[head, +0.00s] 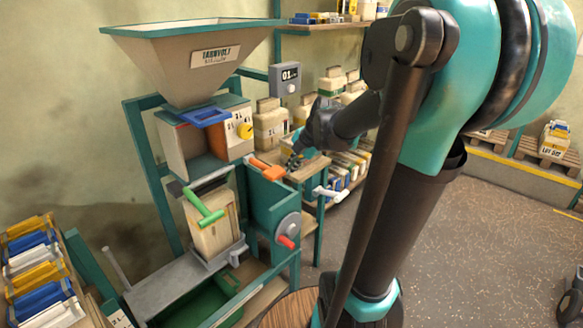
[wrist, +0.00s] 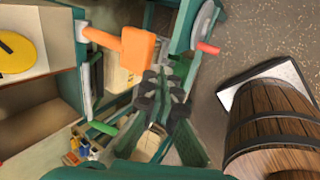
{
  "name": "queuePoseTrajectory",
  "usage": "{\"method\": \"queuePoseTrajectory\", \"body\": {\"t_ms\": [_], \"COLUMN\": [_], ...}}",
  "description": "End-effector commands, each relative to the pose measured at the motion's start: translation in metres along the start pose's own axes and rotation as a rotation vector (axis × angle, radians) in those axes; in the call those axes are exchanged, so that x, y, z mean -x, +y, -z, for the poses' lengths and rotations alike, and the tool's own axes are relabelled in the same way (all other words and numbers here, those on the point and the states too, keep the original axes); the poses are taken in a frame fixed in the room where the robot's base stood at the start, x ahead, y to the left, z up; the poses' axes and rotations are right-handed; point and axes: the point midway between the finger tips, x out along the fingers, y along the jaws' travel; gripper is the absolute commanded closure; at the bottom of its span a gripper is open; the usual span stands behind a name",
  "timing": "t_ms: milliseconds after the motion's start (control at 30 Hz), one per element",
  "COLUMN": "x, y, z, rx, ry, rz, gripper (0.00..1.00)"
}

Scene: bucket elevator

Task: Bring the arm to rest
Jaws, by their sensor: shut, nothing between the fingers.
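My gripper (head: 294,163) is at the end of my raised arm, in front of the shelving and just beyond the orange-handled lever (head: 266,172) of the teal machine. It is shut and empty. In the wrist view my gripper (wrist: 168,78) has its fingers together, with the orange handle (wrist: 130,45) close to the left of it in the picture. I cannot tell whether they touch. The red crank knob (wrist: 208,48) on a grey wheel is to the upper right there, and it also shows in the head view (head: 286,242).
A white-handled lever (head: 328,193) sticks out near the shelving. A wooden barrel (wrist: 275,120) stands right in the wrist view. Open floor (head: 480,230) lies to the right.

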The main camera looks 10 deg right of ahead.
Motion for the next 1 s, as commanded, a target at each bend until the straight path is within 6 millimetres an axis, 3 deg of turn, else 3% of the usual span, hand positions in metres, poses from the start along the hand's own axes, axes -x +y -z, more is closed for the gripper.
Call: {"method": "queuePoseTrajectory", "body": {"t_ms": [467, 667, 1000], "x": [-0.001, -0.006, -0.016], "y": [-0.004, -0.035, -0.106], "z": [0.003, 0.017, 0.047], "rx": [-0.043, -0.345, -1.066], "ry": [-0.003, -0.036, -0.153], "rz": [0.005, 0.036, 0.057], "gripper": [1.00, 1.00, 1.00]}}
